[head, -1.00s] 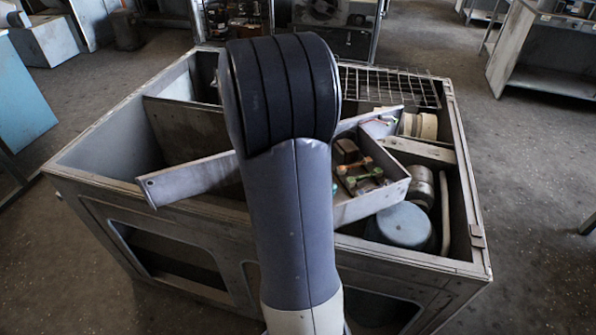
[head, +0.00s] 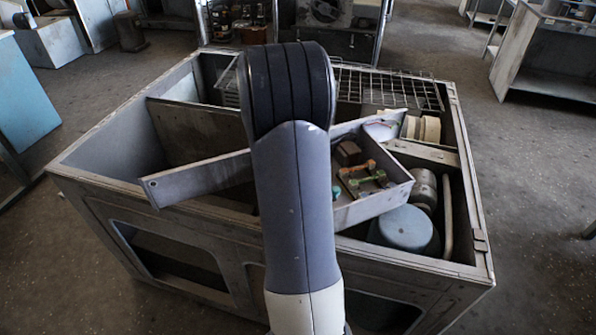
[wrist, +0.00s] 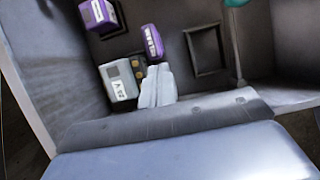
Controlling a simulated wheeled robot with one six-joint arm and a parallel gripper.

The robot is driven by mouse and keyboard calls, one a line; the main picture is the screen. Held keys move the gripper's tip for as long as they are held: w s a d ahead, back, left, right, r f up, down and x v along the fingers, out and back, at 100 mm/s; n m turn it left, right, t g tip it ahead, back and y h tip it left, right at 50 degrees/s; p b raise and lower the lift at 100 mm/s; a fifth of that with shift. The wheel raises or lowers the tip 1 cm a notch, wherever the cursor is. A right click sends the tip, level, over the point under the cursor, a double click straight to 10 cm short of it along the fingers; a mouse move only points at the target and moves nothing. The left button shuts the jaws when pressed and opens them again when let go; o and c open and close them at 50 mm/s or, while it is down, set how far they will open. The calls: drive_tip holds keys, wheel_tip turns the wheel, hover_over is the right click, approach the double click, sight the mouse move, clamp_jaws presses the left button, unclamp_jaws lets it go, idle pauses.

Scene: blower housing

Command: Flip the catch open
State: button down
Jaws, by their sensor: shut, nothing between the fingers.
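I cannot make out the catch with certainty in either view. The blower housing seems to be the large grey open-topped frame (head: 200,225) in the head view, where my arm stands in front of its middle. My gripper is hidden there behind the arm. In the wrist view, the pale, narrow shape at the centre seems to be my gripper (wrist: 158,80), with its fingers together and nothing visible between them. It lies beside a grey labelled box (wrist: 120,80) and just below a purple labelled box (wrist: 153,43). I cannot tell whether it touches them.
An angled tray (head: 370,208) with small green and brown parts lies across the frame. A blue-grey round container (head: 404,230) and metal cylinders sit at its right. A wire rack (head: 385,87) covers the back. The wrist view shows a dark recessed panel (wrist: 206,48).

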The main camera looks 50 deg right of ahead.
drive_tip(key=shift+s+d+p, duration=0.3)
drive_tip(key=shift+d, duration=0.4)
drive_tip(key=shift+s+d+p, duration=0.3)
drive_tip(key=shift+d, duration=0.4)
drive_tip(key=shift+r, duration=0.15)
drive_tip(key=p+v, duration=0.8)
drive_tip(key=v, duration=0.1)
drive_tip(key=shift+a+r, duration=0.3)
drive_tip(key=shift+r, duration=0.05)
drive_tip(key=shift+f, duration=0.15)
